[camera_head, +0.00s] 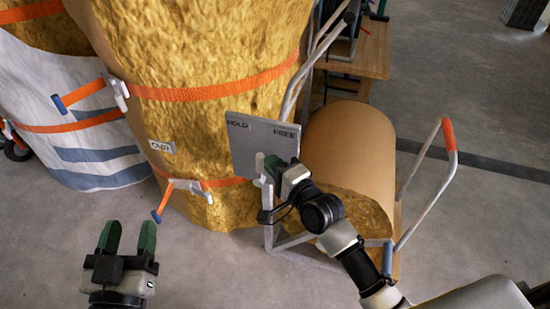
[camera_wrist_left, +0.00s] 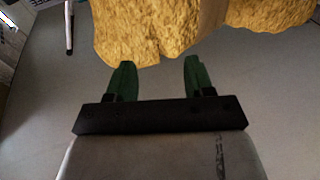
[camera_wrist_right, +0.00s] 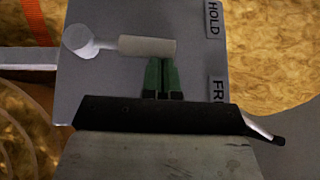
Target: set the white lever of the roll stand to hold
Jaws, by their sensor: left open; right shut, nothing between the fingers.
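The grey plate (camera_head: 250,145) of the roll stand bears HOLD at its left and FREE at its right in the head view. In the right wrist view the white lever (camera_wrist_right: 147,46) runs from a round pivot at the left, and its free end points between the HOLD label (camera_wrist_right: 213,18) and the FREE label (camera_wrist_right: 217,90). My right gripper (camera_wrist_right: 161,62) is shut and empty, its tips right beside the lever's handle on the FREE side; I cannot tell whether they touch. In the head view the right gripper (camera_head: 272,165) largely hides the lever. My left gripper (camera_head: 128,237) is open and empty, away from the stand.
A brown roll (camera_head: 350,155) lies in the stand behind the plate. The stand's tube frame has an orange-gripped handle (camera_head: 449,135) at the right. Large yellow insulation rolls (camera_head: 200,120) with orange straps stand at the left. A wooden table (camera_head: 365,50) is behind. Floor at the front is clear.

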